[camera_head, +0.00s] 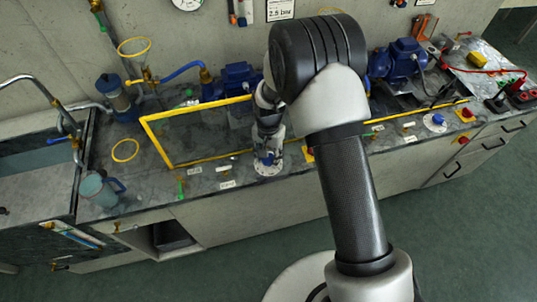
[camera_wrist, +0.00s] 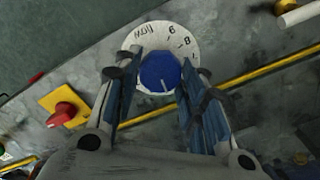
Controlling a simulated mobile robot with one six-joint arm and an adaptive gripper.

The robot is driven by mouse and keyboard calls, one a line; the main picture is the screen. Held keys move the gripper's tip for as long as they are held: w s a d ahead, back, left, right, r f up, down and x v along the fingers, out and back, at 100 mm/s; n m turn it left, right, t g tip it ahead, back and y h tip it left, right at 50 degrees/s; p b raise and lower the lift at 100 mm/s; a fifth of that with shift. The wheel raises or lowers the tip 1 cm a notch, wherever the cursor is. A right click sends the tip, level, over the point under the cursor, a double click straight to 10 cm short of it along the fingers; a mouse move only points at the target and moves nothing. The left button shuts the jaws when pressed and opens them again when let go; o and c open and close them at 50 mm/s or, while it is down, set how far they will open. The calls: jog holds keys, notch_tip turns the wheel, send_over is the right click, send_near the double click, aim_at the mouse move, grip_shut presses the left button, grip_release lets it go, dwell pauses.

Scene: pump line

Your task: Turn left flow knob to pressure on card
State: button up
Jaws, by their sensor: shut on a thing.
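The left flow knob is a blue round knob (camera_wrist: 158,72) on a white dial plate (camera_wrist: 184,41) with numbers, including a 6 and an 8. A pale pointer line shows on its face, toward the bottom of the wrist view. My gripper (camera_wrist: 160,67) is shut on the knob, one finger on each side. In the head view my gripper (camera_head: 267,150) points down at this white dial (camera_head: 266,171) at the bench front; the knob is partly hidden there. A white card (camera_head: 280,9) on the wall seems to read 2.5 bar. A round gauge (camera_head: 187,3) is cut by the top edge.
A red knob on a yellow plate (camera_wrist: 62,114) sits beside the dial. Yellow tape (camera_head: 205,163) marks the bench. A second blue knob on a white dial (camera_head: 437,119) stands farther right. Blue pumps (camera_head: 400,60) and a jug (camera_head: 98,190) stand on the bench.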

aim_at(269, 158)
jog(key=o, duration=1.1)
jog(key=shift+c, duration=0.2)
notch_tip(269, 158, up, 12)
jog(key=shift+r, duration=0.15)
